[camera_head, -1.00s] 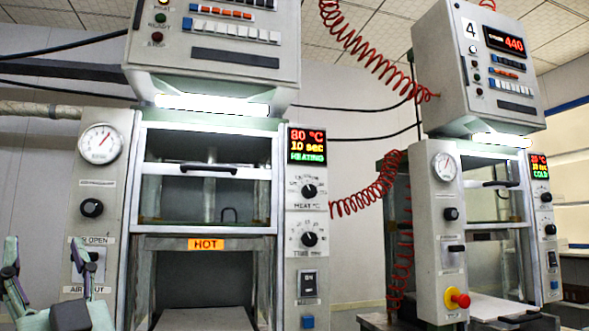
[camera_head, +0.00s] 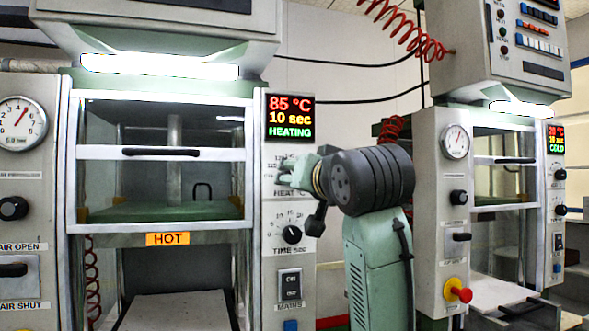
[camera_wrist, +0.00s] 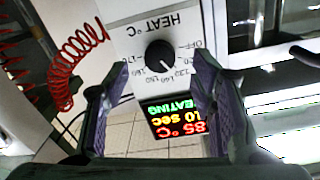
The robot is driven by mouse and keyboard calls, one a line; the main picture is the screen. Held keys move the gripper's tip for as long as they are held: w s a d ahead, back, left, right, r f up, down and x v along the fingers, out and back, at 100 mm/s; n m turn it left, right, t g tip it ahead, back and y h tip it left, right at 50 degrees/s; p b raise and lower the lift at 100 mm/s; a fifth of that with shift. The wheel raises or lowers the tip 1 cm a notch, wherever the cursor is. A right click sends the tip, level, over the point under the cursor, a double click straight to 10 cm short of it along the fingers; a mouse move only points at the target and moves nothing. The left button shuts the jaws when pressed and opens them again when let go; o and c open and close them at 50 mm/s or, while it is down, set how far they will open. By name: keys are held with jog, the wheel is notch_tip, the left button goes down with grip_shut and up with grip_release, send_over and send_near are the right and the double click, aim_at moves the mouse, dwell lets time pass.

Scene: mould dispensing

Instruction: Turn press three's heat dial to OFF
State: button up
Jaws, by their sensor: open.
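The display (camera_head: 290,118) reads 85 °C, 10 sec, HEATING. My gripper (camera_wrist: 153,103) is open, its fingers apart on either side below the dial in the wrist view, holding nothing. In the head view, my gripper (camera_head: 287,172) covers the dial. The near press's number is out of view.
The time dial (camera_head: 292,234) and mains switch (camera_head: 290,285) are below on the same panel. A HOT label (camera_head: 167,239) marks the press. A second press with a red emergency button (camera_head: 459,291) stands right. A red coiled hose (camera_wrist: 72,65) hangs nearby.

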jog(key=shift+p+x, duration=0.65)
jog(key=shift+x, duration=1.7)
jog(key=c, duration=1.1)
jog(key=shift+c, duration=0.2)
jog(key=n, duration=1.2)
jog(key=shift+d, duration=0.15)
jog(key=o, duration=1.1)
